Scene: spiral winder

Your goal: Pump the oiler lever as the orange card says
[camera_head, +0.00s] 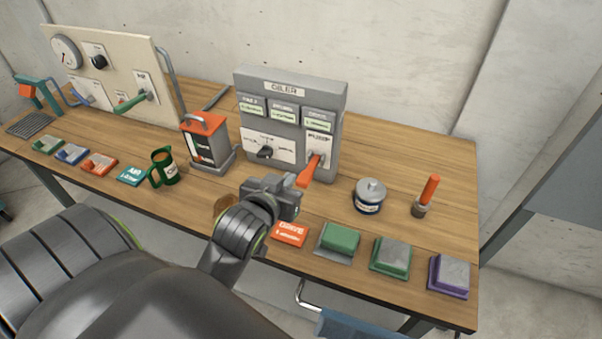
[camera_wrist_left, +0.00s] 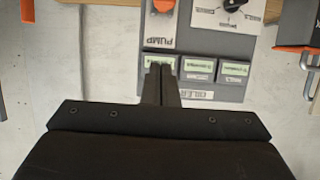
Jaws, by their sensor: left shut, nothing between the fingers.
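The grey oiler box (camera_head: 290,86) stands at the back of the bench. Its orange pump lever (camera_head: 309,171) sticks out and down from the PUMP plate at its lower right. The orange card (camera_head: 290,234) lies near the front edge; its print is too small to read surely. My left gripper (camera_head: 284,186) is in front of the box, beside the lever's lower end; its fingertips are hard to see there. In the left wrist view, the fingers (camera_wrist_left: 160,76) are shut and empty before the upside-down panel, and the lever (camera_wrist_left: 164,5) shows at the top edge, apart from them.
A lidded pot (camera_head: 370,196) and an orange-handled tool (camera_head: 427,194) stand right of the box. A green mug (camera_head: 164,168) and red lantern-like unit (camera_head: 207,142) stand left. The right back of the bench is clear.

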